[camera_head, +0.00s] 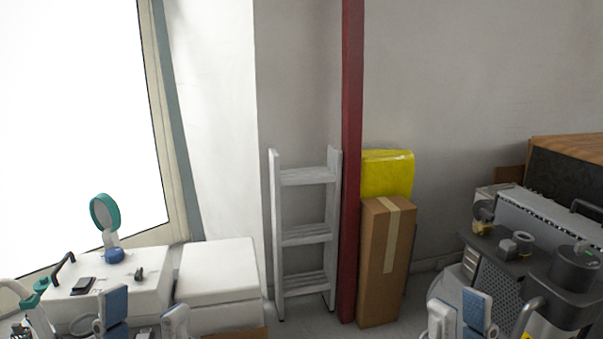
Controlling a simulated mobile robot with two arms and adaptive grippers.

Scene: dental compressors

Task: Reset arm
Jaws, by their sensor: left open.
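My left gripper (145,320) is at the bottom left edge of the head view. The lower parts of both grippers are cut off by the frame, and I cannot tell whether the right one is open or shut. No held object shows in either gripper.
White boxy units (217,272) stand behind my left gripper, one below a teal-rimmed round device (105,213). A grey ladder (305,234), red post (351,160), cardboard box (385,260) and yellow item (387,174) stand at the wall. Dark-topped machinery (510,243) is at the right.

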